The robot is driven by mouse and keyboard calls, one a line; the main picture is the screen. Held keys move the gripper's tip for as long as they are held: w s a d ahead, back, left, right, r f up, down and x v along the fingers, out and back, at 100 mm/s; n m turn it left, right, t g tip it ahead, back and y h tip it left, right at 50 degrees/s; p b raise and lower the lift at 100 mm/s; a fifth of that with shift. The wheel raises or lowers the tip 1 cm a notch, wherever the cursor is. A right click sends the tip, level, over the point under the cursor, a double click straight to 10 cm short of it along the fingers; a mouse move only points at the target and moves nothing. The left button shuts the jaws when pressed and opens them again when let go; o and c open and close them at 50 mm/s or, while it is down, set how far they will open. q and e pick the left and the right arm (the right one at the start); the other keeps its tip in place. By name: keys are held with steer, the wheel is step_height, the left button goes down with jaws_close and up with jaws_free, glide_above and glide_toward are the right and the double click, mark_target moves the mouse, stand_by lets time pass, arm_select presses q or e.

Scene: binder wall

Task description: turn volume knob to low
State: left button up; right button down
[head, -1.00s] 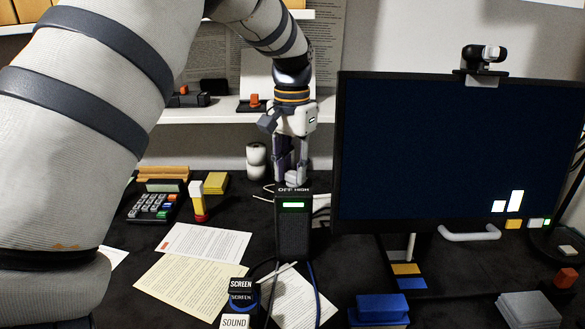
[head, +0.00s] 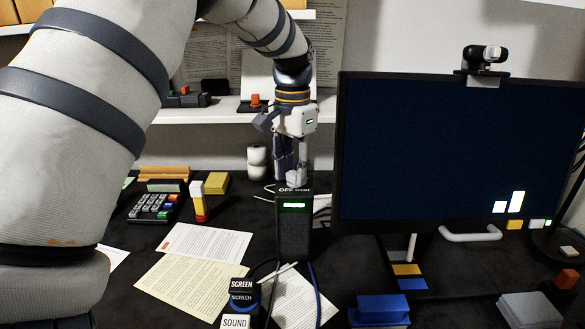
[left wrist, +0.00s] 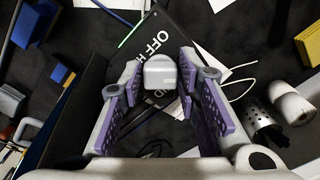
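A black speaker box (head: 294,232) with a green light stands on the desk, left of the monitor. Lettering on its top (left wrist: 155,42) reads OFF, with the rest partly covered. A pale grey volume knob (left wrist: 160,73) sits on that top. My left gripper (head: 292,181) points down over the box. In the left wrist view its purple-padded fingers (left wrist: 159,80) are open, one on each side of the knob, with small gaps showing. My right gripper is not in view.
The monitor (head: 455,150) stands close on the right, showing two white bars. Button blocks (head: 241,284), papers (head: 197,288) and cables lie in front. A calculator (head: 155,206) and a white roll (head: 257,160) stand to the left and behind.

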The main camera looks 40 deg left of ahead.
mark_target(293, 174)
arm_select(q)
steer(key=shift+o, duration=0.8)
step_height(293, 174, up, 12)
